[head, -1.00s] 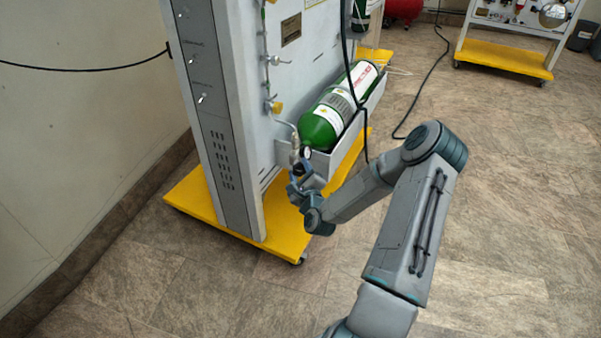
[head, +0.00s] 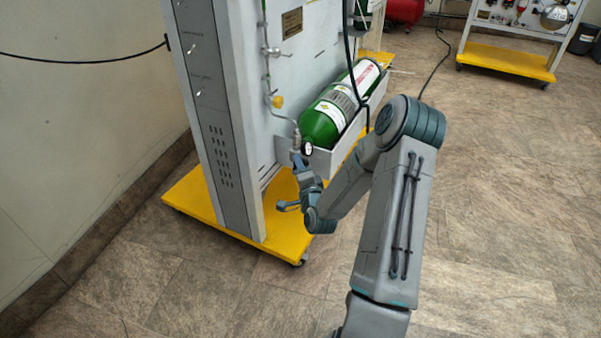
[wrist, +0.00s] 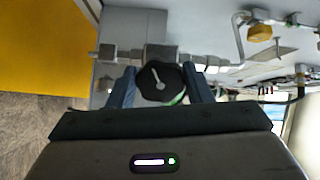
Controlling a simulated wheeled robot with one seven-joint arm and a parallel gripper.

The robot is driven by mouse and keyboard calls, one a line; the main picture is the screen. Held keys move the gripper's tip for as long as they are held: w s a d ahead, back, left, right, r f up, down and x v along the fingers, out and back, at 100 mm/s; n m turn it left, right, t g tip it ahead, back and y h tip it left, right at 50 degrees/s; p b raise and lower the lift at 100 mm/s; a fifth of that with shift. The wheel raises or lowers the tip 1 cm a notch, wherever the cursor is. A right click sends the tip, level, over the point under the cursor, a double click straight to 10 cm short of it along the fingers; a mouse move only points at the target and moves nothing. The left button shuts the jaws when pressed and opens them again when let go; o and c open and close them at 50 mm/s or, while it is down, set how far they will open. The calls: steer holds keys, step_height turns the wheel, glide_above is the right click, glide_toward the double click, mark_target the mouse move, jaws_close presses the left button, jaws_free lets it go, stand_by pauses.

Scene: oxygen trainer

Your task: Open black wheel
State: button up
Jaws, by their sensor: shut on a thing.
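The black wheel (wrist: 161,84) is a round knob with a pale pointer-like mark, in the middle of the wrist view. My gripper (wrist: 160,88) has one finger on each side of the wheel and is shut on it. Behind the wheel is a metal valve body (wrist: 160,54) with pipe fittings to both sides. In the head view my gripper (head: 301,163) is at the near end of the green cylinder (head: 328,118), just below a small gauge (head: 307,147). The wheel itself is hidden there by my gripper.
The cylinder lies in a grey tray (head: 350,142) on the trainer panel, which stands on a yellow base (head: 190,200). A yellow knob (wrist: 259,32) and a bent pipe are near the gripper. A black cable hangs by the cylinder.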

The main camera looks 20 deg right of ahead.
steer(key=shift+d+f+n+b, duration=0.1)
steer(key=shift+f+n+b, duration=0.1)
steer(key=shift+n+b, duration=2.65)
steer(key=shift+d+f+n+b, duration=0.15)
steer(key=shift+n+b, duration=1.75)
steer(key=shift+n, duration=1.75)
steer(key=shift+a, duration=0.1)
steer(key=o, duration=1)
steer(key=shift+s+a+r+p, duration=0.1)
steer(key=shift+s+a+p, duration=0.3)
steer(key=shift+s+p, duration=1.9)
steer(key=shift+s+a+f+p, duration=0.1)
steer(key=shift+s+a+p, duration=0.25)
steer(key=shift+s+p, duration=1.95)
steer(key=shift+s+a+r+p, duration=0.1)
steer(key=shift+s+a+p, duration=0.3)
steer(key=shift+s+p, duration=1.9)
